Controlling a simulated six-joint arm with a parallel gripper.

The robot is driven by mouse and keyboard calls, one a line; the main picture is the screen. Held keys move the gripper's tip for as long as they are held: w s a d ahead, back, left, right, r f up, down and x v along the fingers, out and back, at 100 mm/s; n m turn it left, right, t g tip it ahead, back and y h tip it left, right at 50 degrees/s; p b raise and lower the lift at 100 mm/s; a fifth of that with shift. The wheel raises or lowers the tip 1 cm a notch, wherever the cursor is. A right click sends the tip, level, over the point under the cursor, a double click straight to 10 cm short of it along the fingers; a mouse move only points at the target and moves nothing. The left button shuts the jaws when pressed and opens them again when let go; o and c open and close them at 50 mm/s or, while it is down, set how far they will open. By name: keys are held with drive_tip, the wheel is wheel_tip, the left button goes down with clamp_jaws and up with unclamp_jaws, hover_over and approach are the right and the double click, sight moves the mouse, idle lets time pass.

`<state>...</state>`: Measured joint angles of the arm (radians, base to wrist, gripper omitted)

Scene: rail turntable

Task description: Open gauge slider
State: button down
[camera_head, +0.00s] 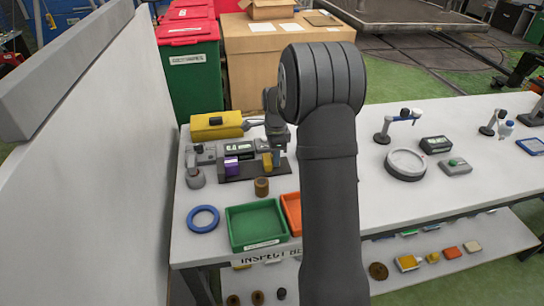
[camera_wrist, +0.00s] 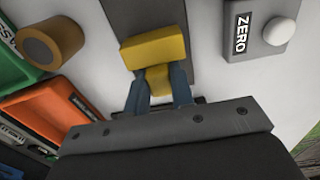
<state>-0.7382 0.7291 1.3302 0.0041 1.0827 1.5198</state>
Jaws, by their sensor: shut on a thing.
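The gauge (camera_head: 212,158) is a grey bench device with a small lit display, on a dark base at the left part of the table in the head view. A purple block (camera_head: 231,165) sits at its front. In the wrist view, a yellow slider piece (camera_wrist: 154,52) with a wide top and narrower stem lies over a grey bar (camera_wrist: 150,15). My gripper (camera_wrist: 158,88) has its two blue-grey fingers on either side of the yellow stem and is shut on it. In the head view my gripper (camera_head: 277,150) is at the gauge's right end, fingertips largely hidden.
A brown cylinder (camera_head: 261,187), green tray (camera_head: 232,232), orange tray (camera_head: 287,205) and blue ring (camera_head: 203,218) lie in front of the gauge. A yellow box (camera_head: 216,125) stands behind it. A box labelled ZERO (camera_wrist: 243,42) with a pale button is close on the right.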

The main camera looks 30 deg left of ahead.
drive_tip(key=c, duration=1.2)
unclamp_jaws()
drive_tip(key=shift+w+d, duration=0.15)
drive_tip(key=shift+w, duration=0.05)
drive_tip(key=shift+c, duration=0.2)
wheel_tip(320, 180, up, 18)
drive_tip(key=shift+f, duration=0.25)
drive_tip(key=shift+f, duration=0.15)
wheel_tip(320, 180, down, 17)
drive_tip(key=shift+s+f, duration=0.1)
drive_tip(key=shift+s+a, duration=0.15)
drive_tip(key=shift+a, duration=0.1)
